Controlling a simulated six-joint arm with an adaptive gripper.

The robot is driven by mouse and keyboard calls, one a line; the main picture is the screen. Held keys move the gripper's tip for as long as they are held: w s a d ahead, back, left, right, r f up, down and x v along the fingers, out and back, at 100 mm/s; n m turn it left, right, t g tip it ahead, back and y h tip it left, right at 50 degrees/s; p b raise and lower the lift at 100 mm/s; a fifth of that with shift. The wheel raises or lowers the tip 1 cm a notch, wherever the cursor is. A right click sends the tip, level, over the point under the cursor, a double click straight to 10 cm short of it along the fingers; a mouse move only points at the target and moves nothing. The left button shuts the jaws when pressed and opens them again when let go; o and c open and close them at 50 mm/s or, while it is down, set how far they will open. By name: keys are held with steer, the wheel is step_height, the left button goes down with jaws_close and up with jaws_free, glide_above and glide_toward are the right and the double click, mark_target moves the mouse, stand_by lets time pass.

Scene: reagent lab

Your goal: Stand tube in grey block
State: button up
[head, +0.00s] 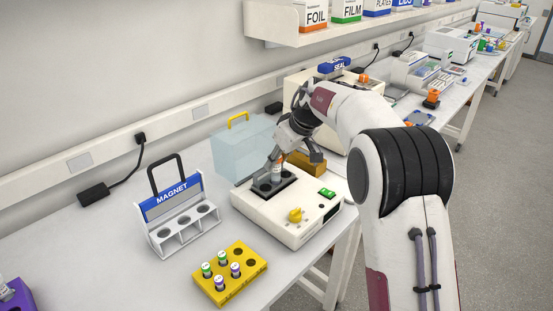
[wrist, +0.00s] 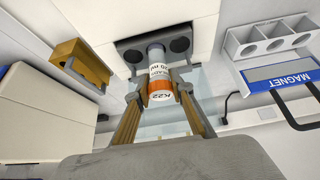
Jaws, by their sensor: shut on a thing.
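In the head view the tube (head: 277,172) is roughly upright at the dark grey block (head: 254,188) on top of the white instrument. I cannot tell whether its lower end is inside a hole or just above.
The white instrument (head: 262,217) has a yellow knob (head: 295,215). A yellow rack (head: 245,268) with several tubes stands in front. The MAGNET rack (head: 170,240) stands left. A clear box (head: 232,153) and an ochre block (head: 312,165) are close behind.

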steer(key=shift+f, duration=0.45)
steer(key=o, duration=0.8)
steer(key=shift+o, duration=0.3)
steer(key=o, duration=0.5)
steer(key=shift+r, duration=0.2)
steer(key=shift+r, duration=3.85)
